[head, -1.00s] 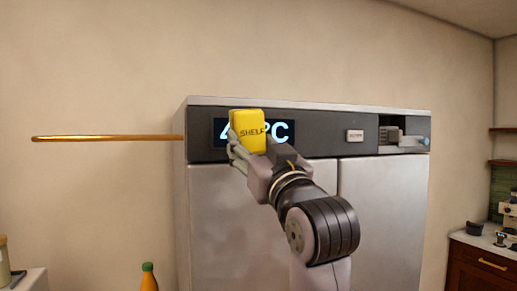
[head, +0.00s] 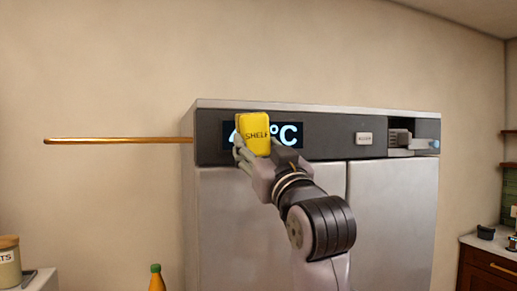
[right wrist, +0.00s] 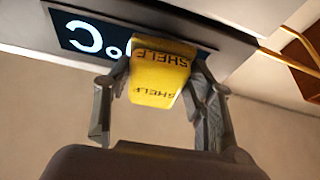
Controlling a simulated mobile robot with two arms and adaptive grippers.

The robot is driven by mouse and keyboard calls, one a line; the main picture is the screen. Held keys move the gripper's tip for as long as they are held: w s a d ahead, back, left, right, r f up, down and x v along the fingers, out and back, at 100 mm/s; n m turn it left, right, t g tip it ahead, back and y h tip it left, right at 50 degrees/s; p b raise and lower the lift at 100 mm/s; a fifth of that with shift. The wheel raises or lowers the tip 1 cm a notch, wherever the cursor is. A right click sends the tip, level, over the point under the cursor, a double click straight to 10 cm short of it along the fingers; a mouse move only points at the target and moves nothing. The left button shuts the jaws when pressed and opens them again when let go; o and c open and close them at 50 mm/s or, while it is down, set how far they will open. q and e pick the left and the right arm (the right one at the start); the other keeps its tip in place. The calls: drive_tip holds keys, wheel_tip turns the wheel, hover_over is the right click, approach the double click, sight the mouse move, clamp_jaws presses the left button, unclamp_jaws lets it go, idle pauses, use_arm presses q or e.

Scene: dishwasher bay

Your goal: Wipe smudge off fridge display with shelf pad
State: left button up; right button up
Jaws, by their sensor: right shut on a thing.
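The yellow shelf pad (head: 254,134), marked SHELF, is held up in front of the fridge display (head: 290,133). My right gripper (head: 254,150) is shut on the pad. In the right wrist view the pad (right wrist: 158,72) sits between the two fingers of my right gripper (right wrist: 160,90), over the dark display (right wrist: 82,33). I cannot tell whether the pad touches the screen. The pad hides the middle of the readout, and no smudge can be made out on the parts that show. The fridge (head: 270,215) is steel with a dark top panel. My left gripper is not in view.
A thin orange-brown bar (head: 118,140) sticks out left of the fridge at display height. A labelled button (head: 364,138) and a recessed fitting (head: 402,138) are on the panel's right. A green-capped bottle (head: 156,278) and a jar (head: 9,263) stand low at left.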

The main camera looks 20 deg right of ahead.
drive_tip(key=shift+w, duration=0.9)
drive_tip(key=d, duration=0.4)
idle(0.4)
drive_tip(key=shift+a, duration=2.05)
